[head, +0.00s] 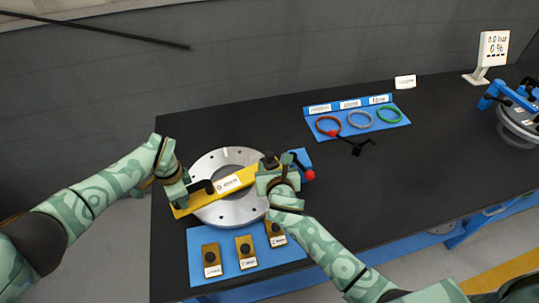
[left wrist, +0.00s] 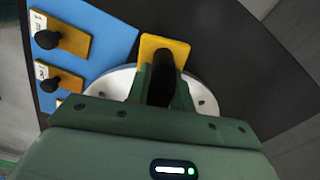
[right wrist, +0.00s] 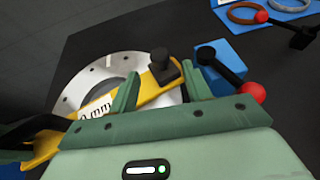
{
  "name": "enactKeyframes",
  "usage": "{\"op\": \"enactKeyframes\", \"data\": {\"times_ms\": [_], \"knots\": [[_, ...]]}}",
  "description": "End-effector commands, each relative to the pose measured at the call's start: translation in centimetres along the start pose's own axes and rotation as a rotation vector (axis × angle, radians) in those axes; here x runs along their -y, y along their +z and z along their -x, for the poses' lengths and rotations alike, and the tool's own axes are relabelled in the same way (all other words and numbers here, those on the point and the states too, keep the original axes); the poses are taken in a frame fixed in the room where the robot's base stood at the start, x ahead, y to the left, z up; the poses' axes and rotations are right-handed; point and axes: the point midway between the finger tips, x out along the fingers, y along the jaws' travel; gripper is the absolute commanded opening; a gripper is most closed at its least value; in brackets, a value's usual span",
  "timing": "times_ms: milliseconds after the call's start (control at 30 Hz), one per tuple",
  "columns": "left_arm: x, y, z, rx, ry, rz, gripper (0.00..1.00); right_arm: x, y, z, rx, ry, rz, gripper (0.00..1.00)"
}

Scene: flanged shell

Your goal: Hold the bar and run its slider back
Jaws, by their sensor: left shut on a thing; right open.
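The yellow bar (head: 238,180) with a white label lies across the round metal flange (head: 222,213). My left gripper (head: 187,187) is shut on the black handle (left wrist: 163,75) at the bar's left end. The bar's yellow tip (left wrist: 150,42) shows beyond that grip in the left wrist view. A black knob (right wrist: 163,68), perhaps the slider, stands near the bar's right end. My right gripper (right wrist: 160,85) is open, with its fingers apart on either side of the bar, close to the knob. I cannot tell whether they touch it. In the head view this gripper (head: 270,176) partly hides the bar's right end.
A blue block with a black lever and red ball (head: 309,175) stands just right of the right gripper. A blue mat (head: 215,284) in front holds yellow blocks with black knobs. A blue ring tray (head: 345,130) and a display (head: 493,48) stand further back.

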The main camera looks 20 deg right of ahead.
Motion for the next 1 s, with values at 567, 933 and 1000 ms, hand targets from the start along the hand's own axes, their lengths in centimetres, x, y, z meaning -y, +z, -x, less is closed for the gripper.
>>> {"op": "enactKeyframes", "data": {"times_ms": [567, 933, 1000], "knots": [[0.0, 0.1, -0.1, 0.001, -0.001, 0.001, 0.0, -0.1, 0.0, -7.5, -0.001, 0.002, -0.005, 0.49], [0.0, 0.1, -0.1, 0.001, -0.001, 0.001, 0.0, -0.1, 0.0, -7.5, -0.001, 0.002, -0.005, 0.15], [0.0, 0.1, -0.1, 0.001, -0.001, 0.001, 0.0, -0.1, 0.0, -7.5, -0.001, 0.002, -0.005, 0.0]]}}
